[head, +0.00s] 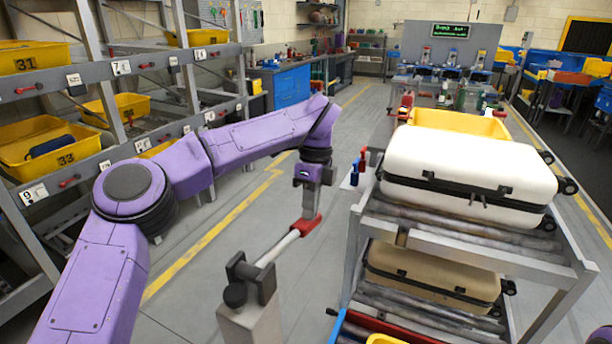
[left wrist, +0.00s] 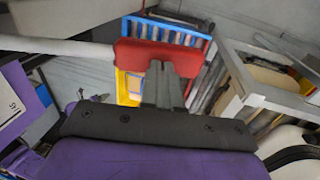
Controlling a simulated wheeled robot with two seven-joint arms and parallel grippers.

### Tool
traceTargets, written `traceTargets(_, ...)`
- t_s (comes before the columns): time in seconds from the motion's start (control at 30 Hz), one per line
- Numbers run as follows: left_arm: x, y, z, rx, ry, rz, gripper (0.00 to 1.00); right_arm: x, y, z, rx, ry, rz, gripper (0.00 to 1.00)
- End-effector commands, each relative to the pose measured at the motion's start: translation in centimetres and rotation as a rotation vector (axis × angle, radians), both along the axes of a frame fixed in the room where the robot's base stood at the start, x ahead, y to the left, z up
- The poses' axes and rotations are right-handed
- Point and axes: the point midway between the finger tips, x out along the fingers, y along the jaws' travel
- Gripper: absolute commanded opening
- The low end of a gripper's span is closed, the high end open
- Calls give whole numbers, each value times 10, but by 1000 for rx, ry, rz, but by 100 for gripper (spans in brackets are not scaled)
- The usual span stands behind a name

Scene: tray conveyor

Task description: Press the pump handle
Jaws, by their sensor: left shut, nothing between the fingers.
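The pump handle has a red grip (head: 306,226) at the end of a white bar (head: 278,247). The bar slopes up from a dark pivot on a grey pump post (head: 250,315). My left gripper (head: 309,216) points down with its fingers shut and empty. Its fingertips are over the red grip and look to be at or very near its top. In the left wrist view the shut fingers (left wrist: 164,72) overlap the red grip (left wrist: 130,53), and the white bar (left wrist: 60,47) runs off to the left. The exact contact is hard to tell. My right gripper is not in view.
A roller cart (head: 480,245) stands close on the right, with a white suitcase (head: 465,165) on top and a tan suitcase (head: 430,272) below. A rack with yellow bins (head: 45,145) is at the left.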

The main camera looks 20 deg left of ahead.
Motion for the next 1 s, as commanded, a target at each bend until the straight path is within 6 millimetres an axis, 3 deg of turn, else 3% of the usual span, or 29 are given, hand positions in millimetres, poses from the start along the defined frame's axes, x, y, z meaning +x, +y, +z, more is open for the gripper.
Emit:
traceTargets(0.03, -2, -1, -14, 8, 22, -6, 0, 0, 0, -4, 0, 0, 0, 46)
traceTargets(0.37, -4, -2, -14, 9, 27, -7, 0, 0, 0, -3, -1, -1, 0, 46)
traceTargets(0.47, -3, -2, -5, 9, 24, -7, 0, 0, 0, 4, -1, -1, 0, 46)
traceTargets(0.67, 1, 2, 44, 5, 3, 4, 0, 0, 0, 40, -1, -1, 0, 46)
traceTargets(0.77, 8, 3, 62, 7, -3, 10, 0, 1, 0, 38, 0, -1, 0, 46)
traceTargets(1.0, 24, 2, 118, 6, -6, 8, 0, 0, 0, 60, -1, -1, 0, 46)
